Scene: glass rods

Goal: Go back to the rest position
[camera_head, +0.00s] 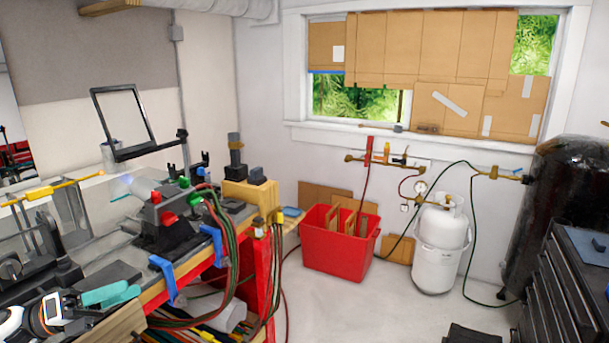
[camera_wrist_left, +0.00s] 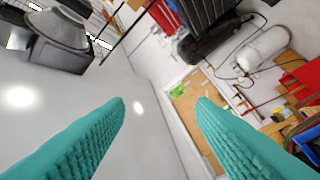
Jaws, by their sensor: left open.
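My left gripper (camera_head: 122,293) is at the lower left of the head view, beside the workbench's front side. Its teal fingers are apart. In the left wrist view the two teal fingers (camera_wrist_left: 160,108) reach in from the bottom corners with a wide gap, and nothing is held between them. My right gripper does not show in either view. A short thin teal piece (camera_head: 121,197) shows by the torch's bluish flame; I cannot tell whether it is a glass rod.
A bench torch (camera_head: 165,212) with red and green knobs, hoses and blue clamps (camera_head: 165,277) is on the workbench near the gripper. A red bin (camera_head: 335,258), a white gas tank (camera_head: 440,245) and a dark tool chest (camera_head: 565,290) stand beyond. The floor between is mostly clear.

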